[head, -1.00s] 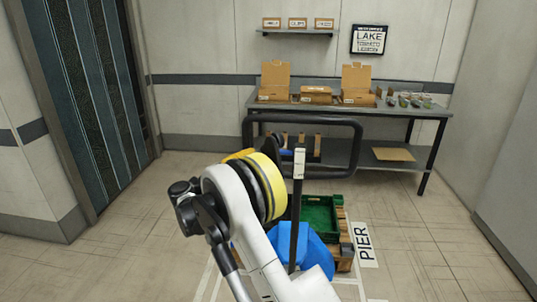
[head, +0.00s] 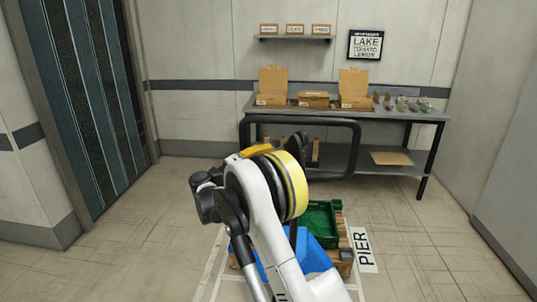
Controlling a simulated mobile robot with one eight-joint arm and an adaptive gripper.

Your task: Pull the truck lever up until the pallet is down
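The pallet truck's black loop handle (head: 357,150) stands upright in front of the bench in the head view. Its blue body (head: 312,252) shows low down, partly behind my white arm. The handle's shaft is mostly covered by my arm, and I cannot make out the lever. A wooden pallet (head: 345,262) with a green crate (head: 333,206) on it is beyond the truck body. I cannot tell whether the pallet touches the floor. A dark part at my arm's end, seemingly my gripper (head: 299,141), is at the loop handle. Its fingers are not clear.
A grey bench (head: 400,112) with cardboard boxes (head: 354,90) and small items stands against the back wall. A wall shelf (head: 293,38) holds small boxes. Floor marking lines and a PIER sign (head: 363,249) surround the pallet. Floor at left and right is clear.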

